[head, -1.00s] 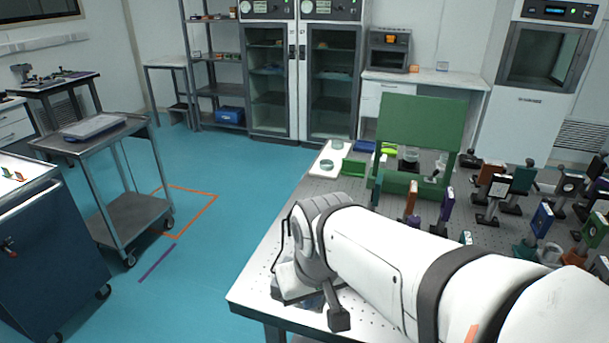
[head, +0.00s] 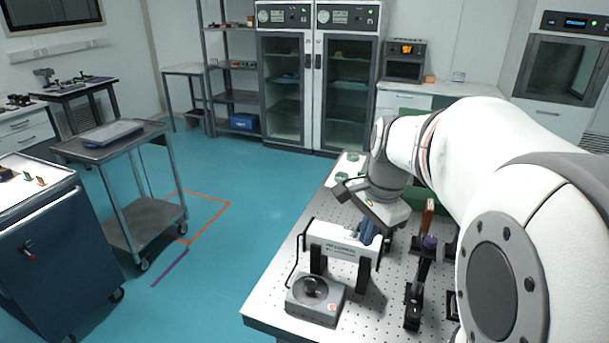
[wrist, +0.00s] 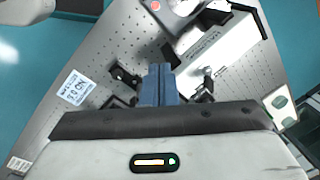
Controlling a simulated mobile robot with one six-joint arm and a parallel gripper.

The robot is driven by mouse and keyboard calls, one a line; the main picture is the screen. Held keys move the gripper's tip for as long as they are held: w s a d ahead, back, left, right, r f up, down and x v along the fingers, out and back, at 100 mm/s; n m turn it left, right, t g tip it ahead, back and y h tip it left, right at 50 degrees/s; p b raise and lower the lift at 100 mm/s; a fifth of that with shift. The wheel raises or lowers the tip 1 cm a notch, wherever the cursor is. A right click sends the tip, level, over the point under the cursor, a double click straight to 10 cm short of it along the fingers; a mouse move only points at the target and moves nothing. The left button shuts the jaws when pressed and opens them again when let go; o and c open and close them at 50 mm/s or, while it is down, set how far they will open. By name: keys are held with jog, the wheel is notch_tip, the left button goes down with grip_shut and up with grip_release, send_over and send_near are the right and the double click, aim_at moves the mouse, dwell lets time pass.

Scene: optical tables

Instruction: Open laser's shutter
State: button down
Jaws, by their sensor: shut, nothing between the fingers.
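The laser (head: 338,241) is a white box on black posts at the near left part of the optical table. It also shows at the upper right of the wrist view (wrist: 222,38). My gripper (head: 369,233) is close to the right end of the laser in the head view. Its blue fingers (wrist: 158,84) point past that end in the wrist view and are shut with nothing between them. I cannot tell whether they touch the laser. I cannot clearly make out the shutter or its state.
A grey unit with a round black knob (head: 315,294) stands in front of the laser. Dark optic mounts (head: 414,304) stand right of it on the perforated table (head: 270,318). A metal cart (head: 118,147) stands on the left; the floor between is clear.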

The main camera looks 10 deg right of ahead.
jog(key=w+d+r+m, duration=0.1)
jog(key=w+d+m, duration=0.1)
jog(key=d+m, duration=0.3)
jog(key=w+d+r+m+y+p, duration=0.1)
jog(key=w+d+m, duration=0.2)
jog(key=d+m, duration=0.2)
jog(key=shift+w+r, duration=0.3)
jog(key=shift+w, duration=0.05)
jog(key=a+f, duration=0.1)
jog(key=f, duration=0.1)
jog(key=w+a+f+p, duration=0.1)
jog(key=f, duration=0.2)
jog(key=w+a+f, duration=0.1)
jog(key=f, duration=0.2)
jog(key=shift+w+a+f, duration=0.15)
jog(key=shift+w, duration=0.05)
jog(key=shift+w+a+r+p, duration=0.25)
jog(key=shift+w+a+p, duration=0.1)
jog(key=shift+a, duration=0.15)
jog(key=shift+d, duration=0.1)
